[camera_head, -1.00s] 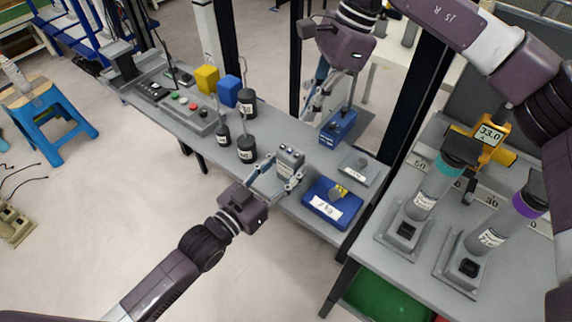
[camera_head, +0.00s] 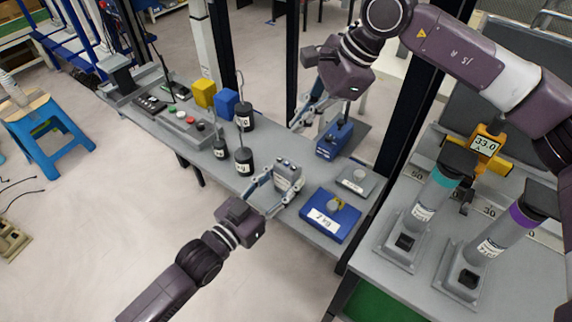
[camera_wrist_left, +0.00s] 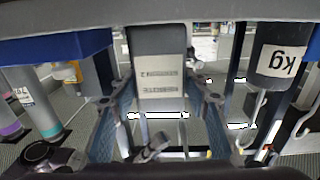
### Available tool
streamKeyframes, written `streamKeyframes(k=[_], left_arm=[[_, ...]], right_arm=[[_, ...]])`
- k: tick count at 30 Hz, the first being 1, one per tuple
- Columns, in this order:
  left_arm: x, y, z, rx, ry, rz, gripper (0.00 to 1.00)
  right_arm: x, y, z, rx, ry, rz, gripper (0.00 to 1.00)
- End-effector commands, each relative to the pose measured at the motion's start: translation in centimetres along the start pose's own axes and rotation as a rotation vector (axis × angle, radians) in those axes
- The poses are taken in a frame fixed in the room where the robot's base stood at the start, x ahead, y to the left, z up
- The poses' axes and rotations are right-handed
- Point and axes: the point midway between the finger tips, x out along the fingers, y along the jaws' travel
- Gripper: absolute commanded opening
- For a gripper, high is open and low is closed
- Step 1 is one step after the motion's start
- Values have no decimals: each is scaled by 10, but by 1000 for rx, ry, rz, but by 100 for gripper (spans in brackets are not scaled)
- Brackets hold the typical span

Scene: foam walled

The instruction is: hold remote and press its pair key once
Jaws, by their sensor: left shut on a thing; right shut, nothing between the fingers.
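The remote (camera_head: 287,176) is a small grey box with buttons on its top face and a pale label on its side. My left gripper (camera_head: 272,187) is shut on it, with one finger on each side. In the left wrist view the remote (camera_wrist_left: 158,60) stands between the two fingers (camera_wrist_left: 160,115), its printed label facing the camera. The pair key cannot be told apart from the other buttons at this size. My right gripper (camera_head: 298,122) is shut and empty, up and to the right of the remote, apart from it and near the blue block.
A blue weight box (camera_head: 330,216) lies just right of the remote. Black weights (camera_head: 244,160) stand to its left. Two tubes on stands (camera_head: 425,205) occupy the right table.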

Motion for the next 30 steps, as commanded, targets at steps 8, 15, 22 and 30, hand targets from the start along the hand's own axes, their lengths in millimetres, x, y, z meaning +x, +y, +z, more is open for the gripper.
streamKeyframes(k=[8,15,22,30], left_arm=[[0,0,0,0,-1,0,15],[0,0,0,0,-1,0,15],[0,0,0,0,-1,0,15],[0,0,0,0,-1,0,15]], right_arm=[[-6,7,23,-72,-123,-232,0],[-12,13,36,-101,-176,-303,0],[-12,12,36,-102,-177,-305,0],[-4,15,32,-100,-175,-303,0]])
